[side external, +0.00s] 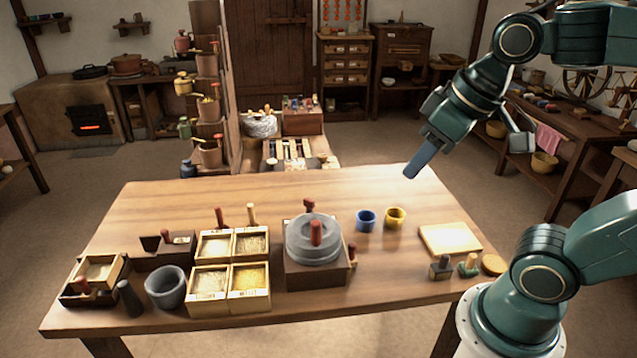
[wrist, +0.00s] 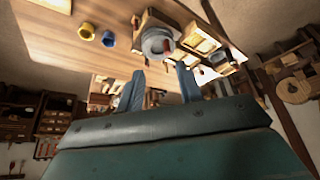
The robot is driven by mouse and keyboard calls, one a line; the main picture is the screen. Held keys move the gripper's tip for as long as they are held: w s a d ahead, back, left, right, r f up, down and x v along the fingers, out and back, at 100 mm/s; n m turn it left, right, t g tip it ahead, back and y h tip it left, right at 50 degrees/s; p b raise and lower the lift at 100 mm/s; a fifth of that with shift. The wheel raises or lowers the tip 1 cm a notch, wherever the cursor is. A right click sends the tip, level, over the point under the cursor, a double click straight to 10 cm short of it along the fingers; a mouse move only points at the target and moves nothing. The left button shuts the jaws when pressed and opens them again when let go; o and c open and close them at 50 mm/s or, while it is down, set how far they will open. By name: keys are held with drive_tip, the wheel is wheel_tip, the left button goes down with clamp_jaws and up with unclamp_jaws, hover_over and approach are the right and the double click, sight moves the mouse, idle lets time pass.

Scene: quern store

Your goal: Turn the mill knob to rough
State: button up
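The mill (side external: 312,262) is a pair of round grey stones on a dark wooden box near the table's front middle. A red upright handle (side external: 316,232) stands on the top stone, and another red grip (side external: 309,205) shows behind it. A small red knob (side external: 352,249) sits at the box's right side; its setting and any rough marking are too small to read. The mill also shows in the wrist view (wrist: 157,42). My gripper (side external: 409,174) is high above the table's back right, well apart from the mill. In the wrist view its two fingers are apart with nothing between them.
Grain boxes (side external: 250,280) and a grey mortar (side external: 166,288) stand left of the mill. A blue cup (side external: 366,219), a yellow cup (side external: 395,217) and a pale board (side external: 450,239) are to its right. The table's back (side external: 240,195) is clear.

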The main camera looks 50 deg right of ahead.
drive_tip(key=w+d+r+g, duration=0.1)
drive_tip(key=w+d+r, duration=0.1)
drive_tip(key=w, duration=0.6)
drive_tip(key=n+g, duration=0.1)
drive_tip(key=g, duration=0.3)
hover_over(309, 200)
wheel_tip(309, 200, down, 13)
drive_tip(key=shift+w+d+f, duration=0.1)
drive_tip(key=shift+d+f, duration=0.05)
drive_tip(key=shift+f, duration=0.25)
drive_tip(key=shift+f, duration=0.1)
wheel_tip(309, 200, down, 14)
drive_tip(key=shift+r, duration=0.2)
clamp_jaws()
